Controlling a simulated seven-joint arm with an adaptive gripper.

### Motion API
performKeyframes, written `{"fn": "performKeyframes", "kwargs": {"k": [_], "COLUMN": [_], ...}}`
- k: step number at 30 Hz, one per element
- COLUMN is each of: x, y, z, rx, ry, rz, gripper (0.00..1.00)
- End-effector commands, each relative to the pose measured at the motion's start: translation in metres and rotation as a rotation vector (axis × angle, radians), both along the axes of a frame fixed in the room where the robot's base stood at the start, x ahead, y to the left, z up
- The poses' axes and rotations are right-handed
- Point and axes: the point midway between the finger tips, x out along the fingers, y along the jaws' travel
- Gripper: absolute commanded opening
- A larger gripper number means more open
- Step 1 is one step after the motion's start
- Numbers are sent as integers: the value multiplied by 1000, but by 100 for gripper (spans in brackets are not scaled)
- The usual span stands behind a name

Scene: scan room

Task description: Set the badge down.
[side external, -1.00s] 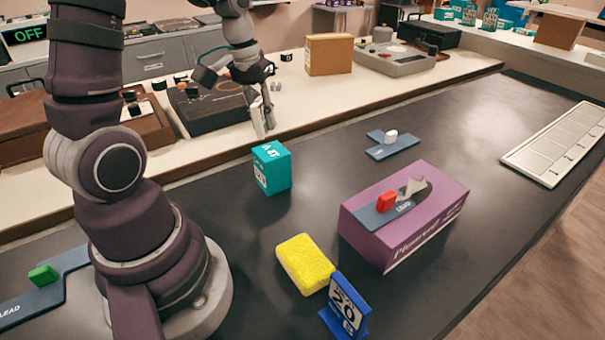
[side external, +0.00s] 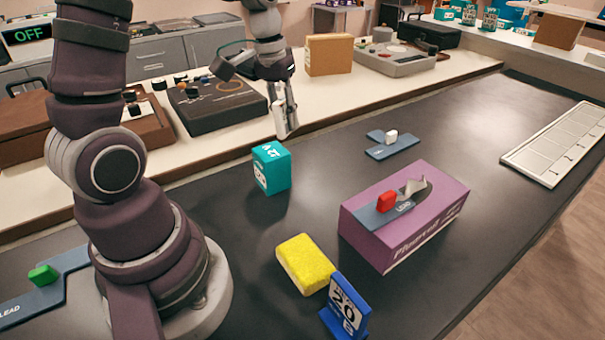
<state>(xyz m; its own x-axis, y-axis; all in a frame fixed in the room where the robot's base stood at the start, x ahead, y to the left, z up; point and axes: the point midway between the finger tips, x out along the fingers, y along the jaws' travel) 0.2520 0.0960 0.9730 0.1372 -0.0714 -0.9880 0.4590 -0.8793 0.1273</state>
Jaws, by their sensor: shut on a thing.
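My gripper (side external: 286,122) is at the upper middle, pointing down, above the dark table near its back edge. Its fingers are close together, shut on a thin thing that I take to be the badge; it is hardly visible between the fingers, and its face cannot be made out. The gripper is above and behind the teal box (side external: 272,170), apart from it. The dark table (side external: 330,150) has bare surface below and right of the gripper.
A purple box (side external: 420,225) carries a blue piece with a red block (side external: 387,201). A yellow sponge (side external: 305,263) and a blue calendar stand (side external: 345,305) are in front. A blue piece with a white block (side external: 392,146) lies behind. A numbered tray (side external: 560,145) is at right.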

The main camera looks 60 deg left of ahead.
Motion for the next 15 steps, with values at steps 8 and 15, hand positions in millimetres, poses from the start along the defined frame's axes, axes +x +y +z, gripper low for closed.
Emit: {"fn": "performKeyframes", "kwargs": {"k": [8,15], "x": [-101,-152], "y": [90,106], "z": [-31,-42], "rx": [0,-1], "ry": [-3,-15], "rz": [709,1011], "gripper": [0,0]}}
